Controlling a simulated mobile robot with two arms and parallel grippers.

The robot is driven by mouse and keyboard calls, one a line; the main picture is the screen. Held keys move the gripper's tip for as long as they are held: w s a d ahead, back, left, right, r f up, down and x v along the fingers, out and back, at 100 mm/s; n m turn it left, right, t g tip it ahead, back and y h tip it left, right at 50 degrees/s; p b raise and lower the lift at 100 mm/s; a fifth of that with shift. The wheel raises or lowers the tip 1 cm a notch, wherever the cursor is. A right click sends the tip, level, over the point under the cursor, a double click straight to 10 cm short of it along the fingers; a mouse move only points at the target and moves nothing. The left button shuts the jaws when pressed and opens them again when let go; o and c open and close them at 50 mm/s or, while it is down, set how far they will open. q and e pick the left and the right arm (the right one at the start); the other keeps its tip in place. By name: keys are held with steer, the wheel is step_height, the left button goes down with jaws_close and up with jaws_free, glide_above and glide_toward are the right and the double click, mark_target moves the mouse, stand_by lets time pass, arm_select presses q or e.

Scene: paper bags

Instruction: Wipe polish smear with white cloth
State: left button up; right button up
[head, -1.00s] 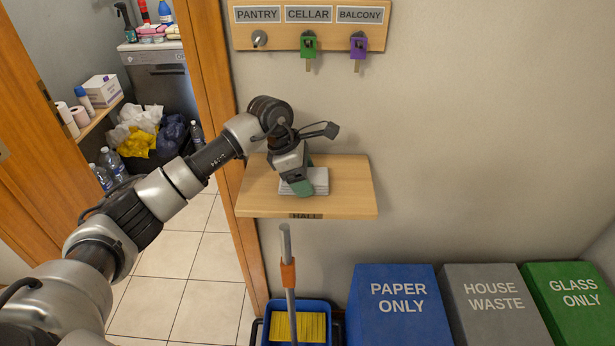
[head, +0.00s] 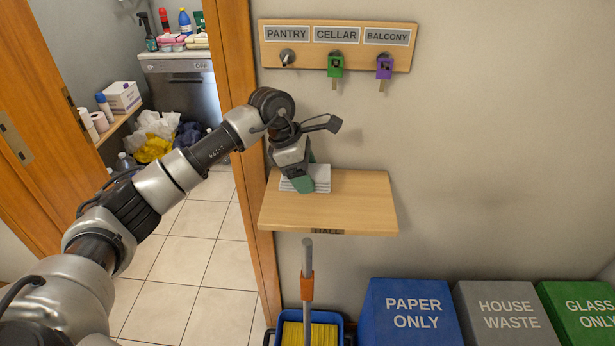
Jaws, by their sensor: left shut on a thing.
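The white cloth (head: 320,175), a folded pale stack, is at the back left of the small wooden shelf (head: 350,210) marked HALL. My left gripper (head: 303,184), with green fingertips, points down at the cloth and is shut on it. The gripper covers part of the cloth. I cannot tell whether the cloth touches the shelf top. No polish smear shows on the visible part of the shelf; the area under the cloth and gripper is hidden. My right gripper is not in view.
A key rack (head: 340,46) hangs on the wall above. A mop handle (head: 307,285) rises from a blue bucket (head: 335,325) below the shelf. Lidded bins, including a blue one (head: 408,315), stand at lower right. A door frame (head: 240,150) is close left of the shelf.

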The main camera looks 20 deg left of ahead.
arm_select(q)
steer(key=shift+p+v, duration=0.35)
steer(key=shift+v, duration=0.55)
steer(key=shift+w+d+r, duration=0.1)
steer(key=shift+d+r, duration=0.2)
steer(key=shift+r, duration=0.25)
